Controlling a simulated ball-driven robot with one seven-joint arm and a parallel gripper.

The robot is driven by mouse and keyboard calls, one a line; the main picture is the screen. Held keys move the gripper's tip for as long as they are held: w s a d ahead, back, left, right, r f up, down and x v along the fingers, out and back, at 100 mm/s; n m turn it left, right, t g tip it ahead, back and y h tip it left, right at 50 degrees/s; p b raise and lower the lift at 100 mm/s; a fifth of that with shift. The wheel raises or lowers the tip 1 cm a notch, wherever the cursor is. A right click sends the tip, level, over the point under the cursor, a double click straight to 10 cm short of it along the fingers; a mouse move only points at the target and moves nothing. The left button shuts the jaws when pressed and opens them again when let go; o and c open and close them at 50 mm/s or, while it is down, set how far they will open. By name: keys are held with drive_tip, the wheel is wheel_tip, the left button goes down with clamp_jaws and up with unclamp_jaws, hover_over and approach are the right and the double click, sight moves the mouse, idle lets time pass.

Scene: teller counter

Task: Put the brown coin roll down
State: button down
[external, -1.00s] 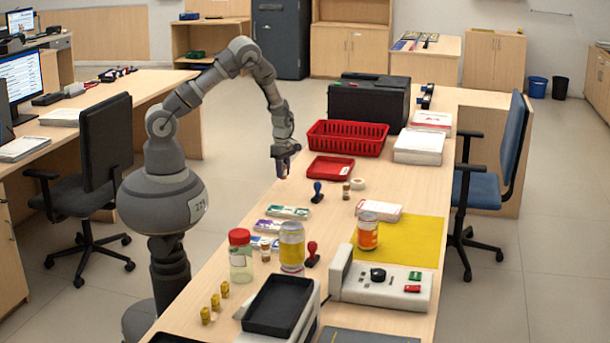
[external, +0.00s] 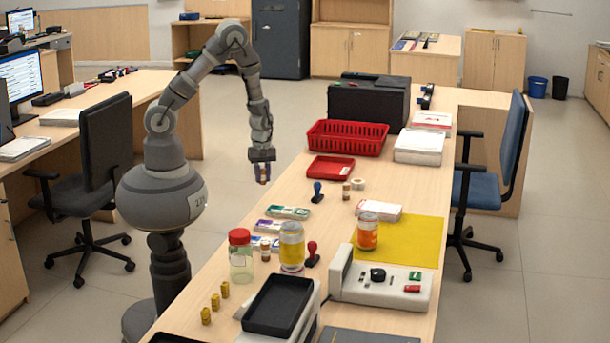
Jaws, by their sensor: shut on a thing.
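My gripper (external: 262,180) hangs pointing down at the left edge of the counter (external: 300,180), left of the red tray (external: 331,168). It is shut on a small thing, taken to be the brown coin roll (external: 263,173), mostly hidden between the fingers. The roll is held in the air, apart from the counter as far as I can tell.
The blue stamp (external: 318,192), red basket (external: 347,138) and white tape roll (external: 358,184) stand to the right. Banknote bundles (external: 288,212), the red-lidded jar (external: 240,256) and a yellow-labelled jar (external: 291,247) are nearer the camera.

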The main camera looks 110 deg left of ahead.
drive_tip(key=w+d+r+m, duration=0.3)
drive_tip(key=w+d+m, duration=0.4)
drive_tip(key=d+m, duration=0.5)
drive_tip(key=w+d+r+m, duration=0.4)
drive_tip(key=w+d+m, duration=0.2)
drive_tip(key=d+m, duration=0.5)
drive_tip(key=s+a+f+n, duration=0.4)
drive_tip(key=s+a+n, duration=0.5)
drive_tip(key=a+n, duration=0.4)
drive_tip(key=s+a+f+n, duration=0.4)
drive_tip(key=s+a+n, duration=0.6)
drive_tip(key=a+n, duration=0.3)
drive_tip(key=n, duration=0.3)
drive_tip(key=shift+a+f+n, duration=0.2)
drive_tip(key=shift+a+n, duration=0.1)
